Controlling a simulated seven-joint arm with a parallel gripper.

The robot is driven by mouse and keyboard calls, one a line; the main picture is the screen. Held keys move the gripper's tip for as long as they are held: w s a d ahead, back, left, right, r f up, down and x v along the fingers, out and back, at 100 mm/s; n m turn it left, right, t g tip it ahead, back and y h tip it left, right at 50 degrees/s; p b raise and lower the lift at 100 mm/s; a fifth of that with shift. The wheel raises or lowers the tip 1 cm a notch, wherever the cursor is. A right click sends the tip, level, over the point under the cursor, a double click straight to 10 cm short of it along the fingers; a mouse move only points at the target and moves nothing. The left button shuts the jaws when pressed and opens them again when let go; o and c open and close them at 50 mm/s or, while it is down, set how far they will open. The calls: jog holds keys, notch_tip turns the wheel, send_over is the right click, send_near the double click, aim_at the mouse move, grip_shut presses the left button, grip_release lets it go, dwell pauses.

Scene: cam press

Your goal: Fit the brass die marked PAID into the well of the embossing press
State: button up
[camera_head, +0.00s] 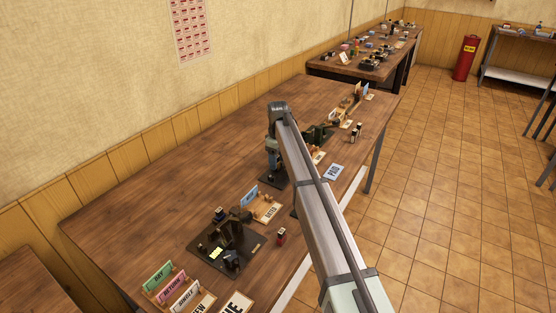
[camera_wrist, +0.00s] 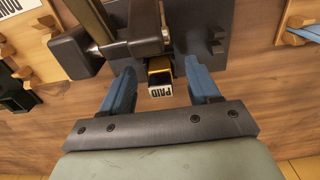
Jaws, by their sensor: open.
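In the wrist view the brass die (camera_wrist: 160,90), with a white face reading PAID upside down, sits at the near edge of the dark embossing press (camera_wrist: 160,40). Part of the die is hidden under the press's head, and I cannot tell how deep it sits in the well. My gripper (camera_wrist: 160,72) is open, with a blue finger on each side of the die and a gap to both. In the head view my arm covers most of this press, whose dark base (camera_head: 273,181) shows below the wrist; the die is not visible there.
A second dark press (camera_head: 230,243) stands nearer on the wooden table (camera_head: 150,205). The table's left part is clear.

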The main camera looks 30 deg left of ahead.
aim_at(278, 157)
notch_tip(278, 157, up, 14)
jog(key=shift+f, duration=0.2)
dwell(0.7)
